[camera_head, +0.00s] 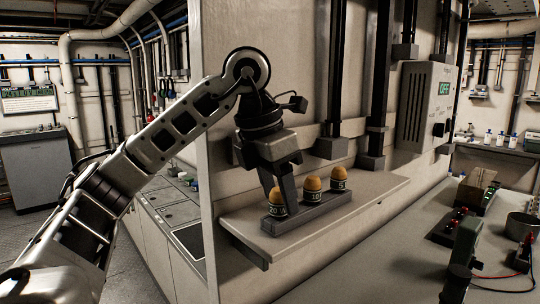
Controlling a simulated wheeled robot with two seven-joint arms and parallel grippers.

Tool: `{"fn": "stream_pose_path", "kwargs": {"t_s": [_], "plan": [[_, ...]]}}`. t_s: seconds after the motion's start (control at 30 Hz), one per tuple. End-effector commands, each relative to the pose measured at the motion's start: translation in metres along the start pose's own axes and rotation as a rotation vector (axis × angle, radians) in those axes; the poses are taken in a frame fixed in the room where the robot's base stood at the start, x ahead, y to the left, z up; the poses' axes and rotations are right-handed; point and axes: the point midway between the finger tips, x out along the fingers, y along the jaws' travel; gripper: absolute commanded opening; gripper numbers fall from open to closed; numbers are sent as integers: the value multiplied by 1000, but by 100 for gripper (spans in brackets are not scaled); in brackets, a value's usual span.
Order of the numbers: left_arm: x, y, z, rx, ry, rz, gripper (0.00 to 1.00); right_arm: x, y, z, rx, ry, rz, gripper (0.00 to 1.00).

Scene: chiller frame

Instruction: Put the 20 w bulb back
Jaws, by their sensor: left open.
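Three bulbs with orange tops and dark, labelled bases stand in a row in a grey holder (316,207) on a wall shelf. They are the left bulb (278,209), the middle bulb (312,184) and the right bulb (339,174). The labels are too small to read surely, so I cannot tell which is the 20 w one. My left gripper (278,190) points down at the left bulb, with its open fingers close around or beside its top and partly hiding it. Contact cannot be told. My right gripper is out of view.
The pale shelf (385,188) has bare room right of the holder. A wall box (425,106) with a green "OFF" display hangs above right. A counter at right carries a dark green device (466,238), a metal pot (520,226) and wires. Dark vertical pipes stand behind the shelf.

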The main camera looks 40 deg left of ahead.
Motion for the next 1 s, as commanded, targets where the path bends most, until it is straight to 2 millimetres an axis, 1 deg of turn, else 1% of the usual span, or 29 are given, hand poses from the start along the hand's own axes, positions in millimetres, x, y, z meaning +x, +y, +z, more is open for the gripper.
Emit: {"fn": "stream_pose_path", "kwargs": {"t_s": [0.03,0.07,0.13,0.2,0.27,0.33,0.47,0.7,1.0], "plan": [[-13,0,2,0,-5,0,50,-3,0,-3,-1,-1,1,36],[-19,0,1,1,-5,0,50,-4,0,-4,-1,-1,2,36],[-41,0,2,-1,-6,2,50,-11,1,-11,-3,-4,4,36],[-60,0,3,-1,-6,2,50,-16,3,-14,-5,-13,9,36],[-61,0,1,0,-5,2,50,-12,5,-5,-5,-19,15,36],[-69,0,1,1,-6,3,50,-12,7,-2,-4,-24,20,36],[-85,0,0,-2,-7,1,50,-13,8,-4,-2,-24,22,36],[-101,0,1,2,-4,1,50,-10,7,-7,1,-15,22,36],[-109,0,0,1,0,-1,50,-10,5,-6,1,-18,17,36]]}}
